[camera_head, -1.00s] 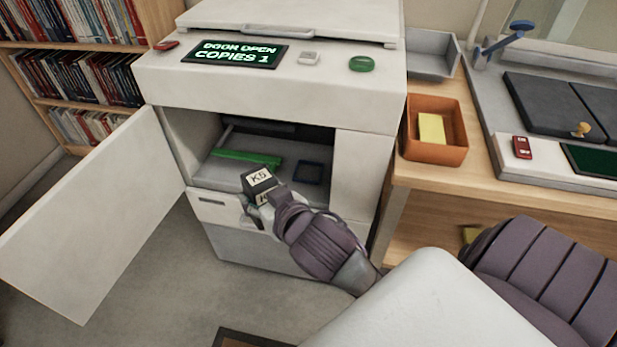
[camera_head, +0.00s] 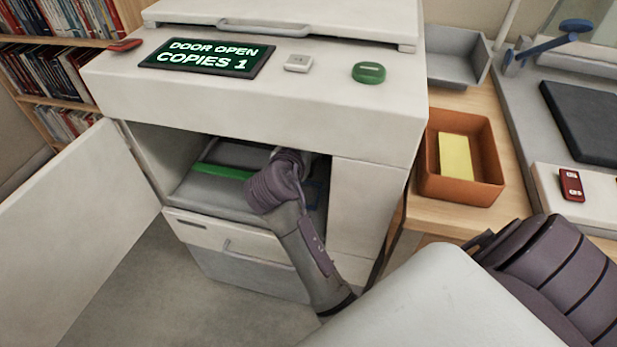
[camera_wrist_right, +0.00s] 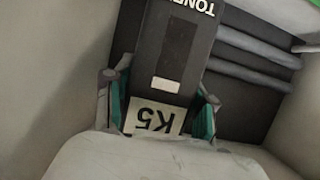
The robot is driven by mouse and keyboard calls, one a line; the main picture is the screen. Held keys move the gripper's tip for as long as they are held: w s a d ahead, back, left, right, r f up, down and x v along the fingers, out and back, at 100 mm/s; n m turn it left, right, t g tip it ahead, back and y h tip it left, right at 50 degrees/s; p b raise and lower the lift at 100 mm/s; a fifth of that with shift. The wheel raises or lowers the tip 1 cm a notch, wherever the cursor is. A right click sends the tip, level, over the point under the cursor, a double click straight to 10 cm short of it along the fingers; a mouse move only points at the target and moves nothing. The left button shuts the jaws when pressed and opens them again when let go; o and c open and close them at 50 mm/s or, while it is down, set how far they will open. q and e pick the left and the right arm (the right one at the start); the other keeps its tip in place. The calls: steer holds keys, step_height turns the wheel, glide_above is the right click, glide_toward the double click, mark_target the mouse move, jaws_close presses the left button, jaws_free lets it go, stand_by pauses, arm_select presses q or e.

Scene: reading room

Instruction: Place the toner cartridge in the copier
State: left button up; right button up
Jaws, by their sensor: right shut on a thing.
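The copier (camera_head: 255,95) stands with its white door (camera_head: 75,225) swung open to the left. Its screen (camera_head: 205,57) reads "DOOR OPEN COPIES 1". My right gripper reaches inside the bay; its fingers are hidden in the head view. In the right wrist view my right gripper (camera_wrist_right: 158,95) is shut on the black toner cartridge (camera_wrist_right: 172,48), one finger on each side of its pale K5 label. The cartridge points away from the gripper toward a dark ribbed part at the back of the bay. My left gripper is not in view.
A green bar (camera_head: 222,172) lies on the bay floor, left of my wrist. A blue outline (camera_head: 313,192) shows partly behind my arm. Pale bay walls (camera_wrist_right: 50,70) flank the gripper. An orange bin (camera_head: 460,187) with a yellow block stands on the desk at right.

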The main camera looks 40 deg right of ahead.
step_height(320, 180, down, 5)
steer(key=shift+s+a+r+b, duration=0.15)
steer(key=shift+b, duration=0.5)
step_height(320, 180, down, 3)
steer(key=shift+r+b, duration=0.1)
steer(key=shift+b, duration=0.35)
steer(key=shift+f, duration=0.8)
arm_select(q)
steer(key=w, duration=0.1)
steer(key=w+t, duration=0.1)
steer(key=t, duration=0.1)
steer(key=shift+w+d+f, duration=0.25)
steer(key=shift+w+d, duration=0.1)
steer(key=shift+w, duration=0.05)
arm_select(e)
steer(key=shift+f, duration=0.1)
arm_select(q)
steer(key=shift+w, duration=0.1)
arm_select(e)
steer(key=shift+f+b, duration=0.15)
steer(key=shift+b, duration=0.15)
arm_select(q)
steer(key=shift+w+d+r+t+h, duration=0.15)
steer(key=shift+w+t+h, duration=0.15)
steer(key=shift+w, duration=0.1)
arm_select(e)
steer(key=o, duration=1.4)
steer(key=shift+o, duration=0.2)
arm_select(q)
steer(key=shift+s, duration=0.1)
